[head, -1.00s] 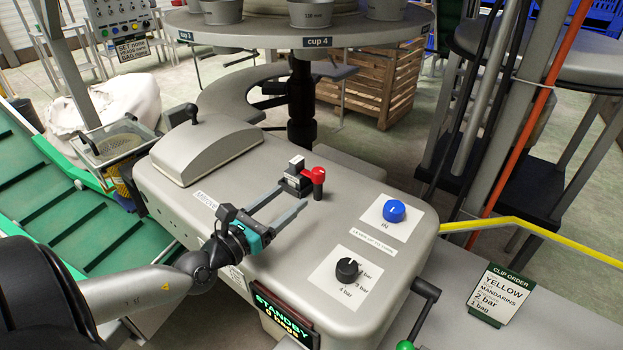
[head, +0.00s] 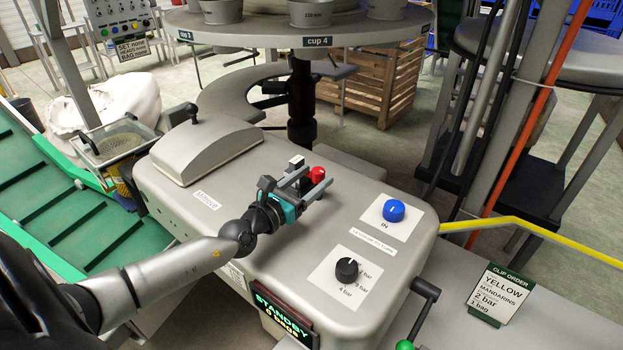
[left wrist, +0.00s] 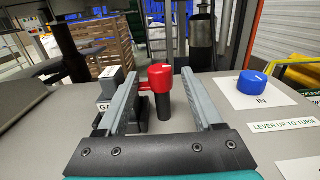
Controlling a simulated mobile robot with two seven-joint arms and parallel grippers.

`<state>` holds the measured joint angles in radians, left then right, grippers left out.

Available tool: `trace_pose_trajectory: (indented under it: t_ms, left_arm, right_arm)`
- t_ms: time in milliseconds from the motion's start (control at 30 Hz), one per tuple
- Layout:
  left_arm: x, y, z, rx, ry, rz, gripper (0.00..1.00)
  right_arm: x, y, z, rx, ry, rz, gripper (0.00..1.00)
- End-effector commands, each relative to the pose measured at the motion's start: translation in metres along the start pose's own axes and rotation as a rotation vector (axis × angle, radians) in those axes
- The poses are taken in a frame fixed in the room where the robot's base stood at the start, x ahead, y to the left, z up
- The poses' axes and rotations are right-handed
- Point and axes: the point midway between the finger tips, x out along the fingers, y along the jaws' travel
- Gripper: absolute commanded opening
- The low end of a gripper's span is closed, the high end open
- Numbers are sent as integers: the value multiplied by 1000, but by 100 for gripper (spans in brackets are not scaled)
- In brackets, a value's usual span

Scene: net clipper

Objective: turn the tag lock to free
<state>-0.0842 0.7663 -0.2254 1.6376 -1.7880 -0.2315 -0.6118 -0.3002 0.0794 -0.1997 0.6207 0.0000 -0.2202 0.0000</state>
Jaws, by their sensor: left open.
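A red-topped knob on a black post (head: 318,173) stands on the grey machine top beside a small black block with a light grey top (head: 296,162). It also shows in the left wrist view as a red cap (left wrist: 160,76). I cannot read which part is the tag lock. My left gripper (head: 309,180) is open, its two fingers pointing at the red knob, one on each side in the left wrist view (left wrist: 160,84). I cannot tell whether a finger touches it. The block's label is partly hidden by a finger. My right gripper is not in view.
A blue knob (head: 394,210) marked IN and a black pressure dial (head: 347,270) sit on white plates to the right. A grey rounded cover (head: 206,150) is at the left. A clip order card (head: 500,293) stands at lower right. The machine top between is clear.

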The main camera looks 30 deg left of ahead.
Motion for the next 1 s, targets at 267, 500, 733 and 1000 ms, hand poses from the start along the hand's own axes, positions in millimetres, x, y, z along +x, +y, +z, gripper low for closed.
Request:
trace_pose_trajectory:
  t_ms: [267,500,733,1000]
  left_arm:
    - [0,0,0,0,1,0,65]
    - [0,0,0,-1,0,0,38]
    - [0,0,0,0,0,0,12]
    - [0,0,0,0,0,0,0]
  right_arm:
    - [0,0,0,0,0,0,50]
    - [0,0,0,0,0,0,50]
    - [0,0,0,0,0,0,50]
    - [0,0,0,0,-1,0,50]
